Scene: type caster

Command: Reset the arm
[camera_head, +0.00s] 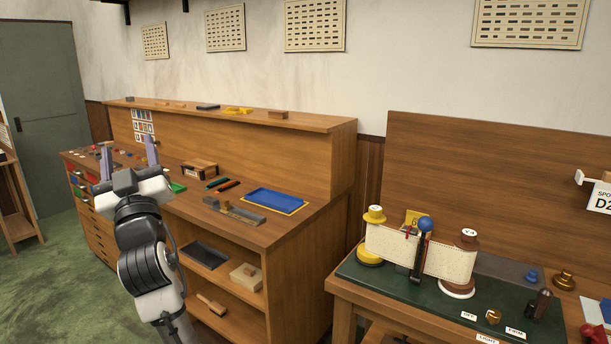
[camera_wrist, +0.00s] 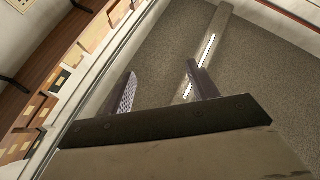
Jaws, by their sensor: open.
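My arm rises at the left of the head view, in front of the long wooden workbench. My gripper (camera_head: 128,156) points upward with its two purple-grey fingers spread apart and nothing between them. In the wrist view the open fingers (camera_wrist: 165,92) stand over a dark speckled surface, and the space between them is empty. The dark gripper body fills the bottom of that view.
The wooden workbench (camera_head: 300,240) holds a blue tray (camera_head: 270,200) and small tools. At right, a green-topped table (camera_head: 390,287) carries a paper roll between two spools (camera_head: 376,215). A grey-green door (camera_head: 45,110) is at far left. Green floor (camera_head: 60,290) lies open at lower left.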

